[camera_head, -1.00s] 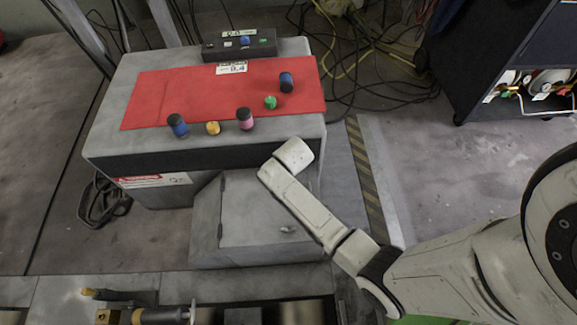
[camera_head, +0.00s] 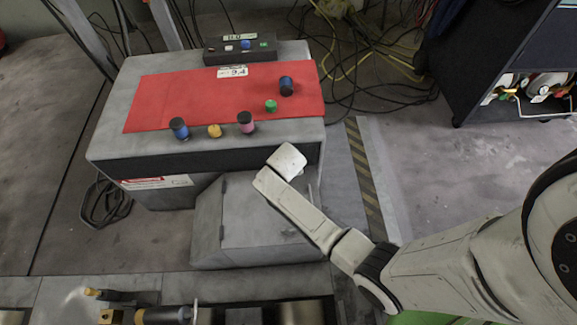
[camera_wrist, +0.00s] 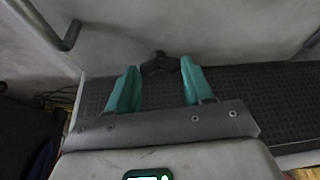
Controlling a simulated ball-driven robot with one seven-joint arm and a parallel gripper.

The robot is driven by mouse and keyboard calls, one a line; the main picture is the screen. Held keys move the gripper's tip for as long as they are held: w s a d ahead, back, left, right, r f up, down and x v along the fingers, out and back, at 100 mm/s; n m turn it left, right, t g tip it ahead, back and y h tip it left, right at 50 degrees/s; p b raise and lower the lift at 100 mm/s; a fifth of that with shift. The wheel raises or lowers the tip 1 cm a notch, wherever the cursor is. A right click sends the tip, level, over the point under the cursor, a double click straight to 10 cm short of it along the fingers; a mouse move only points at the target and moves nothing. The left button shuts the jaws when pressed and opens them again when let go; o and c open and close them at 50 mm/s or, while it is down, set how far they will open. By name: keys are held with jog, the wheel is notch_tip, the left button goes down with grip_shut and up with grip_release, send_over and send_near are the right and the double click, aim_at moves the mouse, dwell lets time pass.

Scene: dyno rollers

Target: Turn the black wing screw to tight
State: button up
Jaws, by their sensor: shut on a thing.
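The black wing screw (camera_wrist: 160,63) shows in the wrist view against a grey metal panel. My gripper (camera_wrist: 158,72) has two teal fingers, one on each side of the wing screw. Their tips are at its wings, and the gripper is shut on it. The wing screw's shaft and seat are hidden. In the head view, my arm reaches to the front of the grey machine, and its links hide the gripper and the screw.
In the wrist view, a bar handle (camera_wrist: 69,36) is on the panel at upper left, and a dark ribbed surface (camera_wrist: 240,88) lies below. In the head view, a red mat (camera_head: 190,98) with several coloured cylinders covers the machine top. A black cart (camera_head: 478,70) stands at right.

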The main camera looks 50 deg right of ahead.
jog(key=shift+s+d+m+h, duration=0.1)
jog(key=shift+m+h, duration=0.2)
jog(key=shift+m, duration=0.4)
jog(key=o, duration=1)
jog(key=shift+o, duration=0.2)
jog(key=shift+r, duration=0.1)
jog(key=shift+r+p, duration=0.25)
jog(key=shift+p, duration=0.1)
jog(key=p+v, duration=0.4)
jog(key=v, duration=0.6)
jog(key=shift+r, duration=0.25)
